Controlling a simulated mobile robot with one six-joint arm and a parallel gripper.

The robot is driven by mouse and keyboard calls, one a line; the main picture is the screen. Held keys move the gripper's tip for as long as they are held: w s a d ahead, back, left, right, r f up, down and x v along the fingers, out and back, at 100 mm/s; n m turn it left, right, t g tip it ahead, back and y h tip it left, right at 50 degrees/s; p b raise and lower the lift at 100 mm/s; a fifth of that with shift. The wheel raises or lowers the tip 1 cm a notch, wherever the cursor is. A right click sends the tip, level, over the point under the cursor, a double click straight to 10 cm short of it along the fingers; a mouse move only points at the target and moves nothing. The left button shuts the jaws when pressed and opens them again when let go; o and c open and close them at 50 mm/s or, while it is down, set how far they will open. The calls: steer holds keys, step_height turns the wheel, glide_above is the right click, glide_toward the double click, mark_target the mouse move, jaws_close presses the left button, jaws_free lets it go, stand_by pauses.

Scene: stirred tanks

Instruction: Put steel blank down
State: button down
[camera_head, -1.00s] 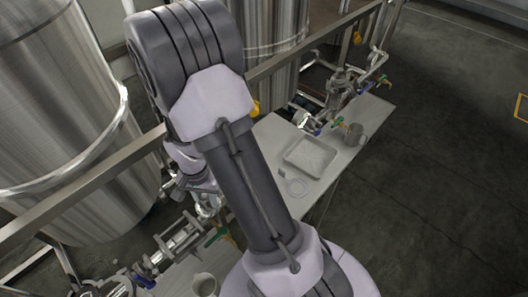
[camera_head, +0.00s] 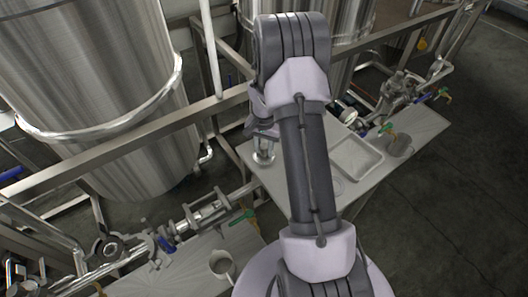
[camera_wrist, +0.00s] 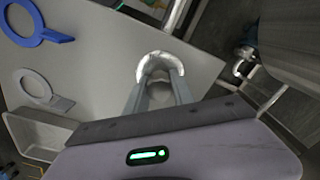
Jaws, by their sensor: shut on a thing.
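The steel blank is a shiny, rounded silver piece (camera_wrist: 160,62) at the fingertips in the wrist view. My gripper (camera_wrist: 159,82) is shut on it, with one grey finger on each side. In the head view, my gripper (camera_head: 264,138) is left of my arm, with the blank (camera_head: 264,156) below it over the pale table (camera_head: 290,188). The fingers hide part of the blank. I cannot tell whether its underside touches the table.
In the wrist view, a blue ring with a tab (camera_wrist: 27,36), a grey ring with a tab (camera_wrist: 38,92) and a shallow tray (camera_wrist: 28,140) are at left. Pipework and tanks stand behind.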

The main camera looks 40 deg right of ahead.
steer(key=shift+f, duration=0.7)
steer(key=shift+r, duration=0.15)
steer(key=c, duration=1.1)
jaws_free()
steer(key=shift+f, duration=0.2)
